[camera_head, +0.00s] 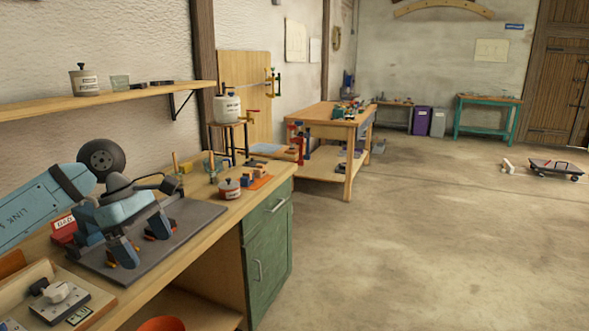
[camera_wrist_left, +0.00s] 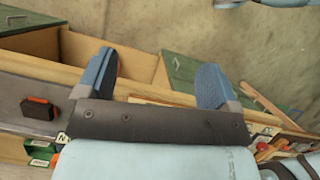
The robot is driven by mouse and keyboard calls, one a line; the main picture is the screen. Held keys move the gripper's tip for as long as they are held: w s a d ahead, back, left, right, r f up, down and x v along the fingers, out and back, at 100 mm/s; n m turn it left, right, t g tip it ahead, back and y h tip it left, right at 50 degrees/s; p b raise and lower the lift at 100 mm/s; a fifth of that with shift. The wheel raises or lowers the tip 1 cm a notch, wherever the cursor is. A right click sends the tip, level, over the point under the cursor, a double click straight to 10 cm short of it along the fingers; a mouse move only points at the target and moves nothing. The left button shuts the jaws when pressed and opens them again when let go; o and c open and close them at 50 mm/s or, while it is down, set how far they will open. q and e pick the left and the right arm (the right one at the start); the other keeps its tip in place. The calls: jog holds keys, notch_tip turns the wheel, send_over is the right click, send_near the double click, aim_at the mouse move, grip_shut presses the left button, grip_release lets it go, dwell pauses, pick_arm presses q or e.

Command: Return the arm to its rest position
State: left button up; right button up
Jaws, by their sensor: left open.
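My left arm (camera_head: 45,205) comes in from the left over the wooden workbench. Its gripper (camera_head: 140,240) points down over a dark grey mat (camera_head: 190,222) on the bench. The two blue fingers are spread apart with nothing between them. In the left wrist view the open gripper (camera_wrist_left: 157,82) also shows empty, with the bench edge and an open wooden compartment beyond it. I cannot tell exactly how high the fingertips are above the mat.
A switch box (camera_head: 62,300) is at the near left. A wall shelf (camera_head: 110,98) runs above. A green cabinet (camera_head: 267,245) is under the bench.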

pick_arm(q)
jog(key=s+d+f+n+h, duration=0.3)
jog(key=d+n+h, duration=0.1)
jog(key=d+h, duration=0.25)
jog(key=s+d+f+n+t+h, duration=0.1)
jog(key=s+d+f+n+h, duration=0.15)
jog(key=d+n+h, duration=0.35)
jog(key=s+d+f+n+h, duration=0.2)
jog(key=s+d+n+h, duration=0.15)
jog(key=d, duration=0.35)
jog(key=s+a+f+n+t+y, duration=0.1)
jog(key=a+f+n+t+y, duration=0.2)
jog(key=f+n+t+y, duration=0.75)
jog(key=s+a+f+n+t+h, duration=0.1)
jog(key=a+f+n+t, duration=0.4)
jog(key=n, duration=1.3)
jog(key=s+a+f+n+g+y, duration=0.3)
jog(key=s+f+n+g+y, duration=0.3)
jog(key=s+f+n, duration=0.75)
notch_tip(320, 180, up, 12)
jog(key=s+a+m+t+y+p, duration=0.1)
jog(key=s+p, duration=0.1)
jog(key=p, duration=1.7)
jog(key=shift+r+m+t, duration=0.25)
jog(key=shift+m+t, duration=0.1)
pick_arm(e)
notch_tip(320, 180, up, 15)
jog(key=s+d, duration=0.1)
jog(key=shift+s+d, duration=0.15)
jog(key=shift+d, duration=0.05)
